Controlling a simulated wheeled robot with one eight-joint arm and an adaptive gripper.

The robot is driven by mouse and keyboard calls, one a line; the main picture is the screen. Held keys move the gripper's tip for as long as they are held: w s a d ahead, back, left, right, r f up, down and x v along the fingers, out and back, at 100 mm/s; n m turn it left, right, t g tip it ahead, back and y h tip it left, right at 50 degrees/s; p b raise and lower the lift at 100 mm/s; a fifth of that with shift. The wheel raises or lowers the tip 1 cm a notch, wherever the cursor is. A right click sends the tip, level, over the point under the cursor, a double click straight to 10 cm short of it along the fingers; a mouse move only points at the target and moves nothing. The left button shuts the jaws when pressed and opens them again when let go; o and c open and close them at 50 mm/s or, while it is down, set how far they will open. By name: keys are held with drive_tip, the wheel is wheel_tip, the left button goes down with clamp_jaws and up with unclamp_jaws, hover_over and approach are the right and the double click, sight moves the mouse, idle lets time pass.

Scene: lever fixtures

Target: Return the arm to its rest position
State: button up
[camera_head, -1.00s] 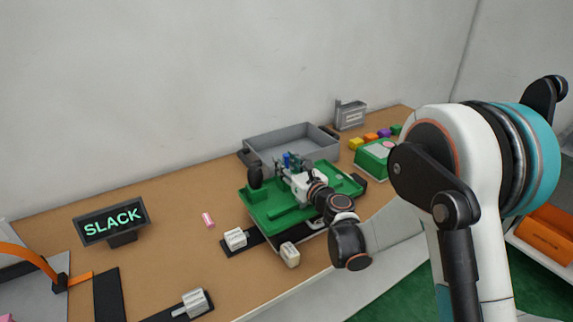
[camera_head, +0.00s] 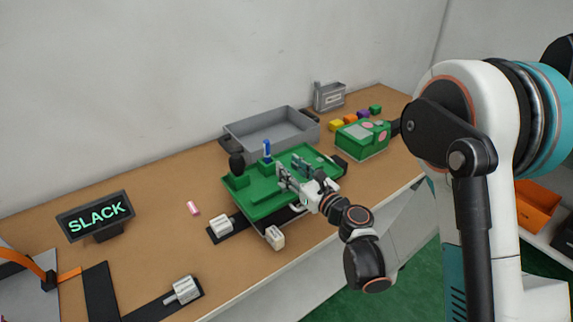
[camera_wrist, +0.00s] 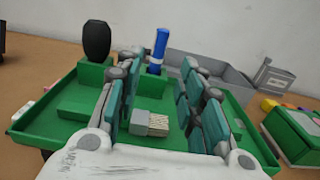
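My gripper (camera_head: 294,172) is at the end of my arm, over the right part of the green fixture (camera_head: 262,204). In the wrist view its two padded fingers (camera_wrist: 158,85) stand wide apart with nothing gripped between them. A blue upright handle (camera_head: 266,150) stands at the back of the fixture, apart from the fingers. It also shows beyond the fingertips in the wrist view (camera_wrist: 159,46). A black knob (camera_head: 237,163) stands at the fixture's back left corner. My arm reaches in from the right, bent low at the wrist.
A grey bin (camera_head: 285,130) stands behind the fixture. A green box (camera_head: 362,139) and several coloured blocks (camera_head: 350,118) are to the right. White-handled sliders (camera_head: 221,225), a pink cylinder (camera_head: 193,208) and a SLACK sign (camera_head: 96,214) are to the left. The wall is close behind.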

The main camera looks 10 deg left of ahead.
idle(0.4)
drive_tip(key=shift+d+r+n, duration=0.25)
drive_tip(key=shift+r+n, duration=0.1)
drive_tip(key=shift+n, duration=0.05)
drive_tip(key=s+d+r+n+g+h, duration=0.1)
drive_tip(key=s+d+r+n+h, duration=0.25)
drive_tip(key=d+n, duration=0.4)
drive_tip(key=s+d+r+n+g+h, duration=0.1)
drive_tip(key=s+d+r+n+h, duration=0.1)
drive_tip(key=s+d+r+n, duration=0.45)
drive_tip(key=s+d+f+n+g+h, duration=0.2)
drive_tip(key=s+d+n+h, duration=0.6)
drive_tip(key=s+d, duration=0.8)
drive_tip(key=d+n, duration=0.3)
drive_tip(key=shift+s+d+f, duration=0.2)
drive_tip(key=shift+d+f, duration=0.1)
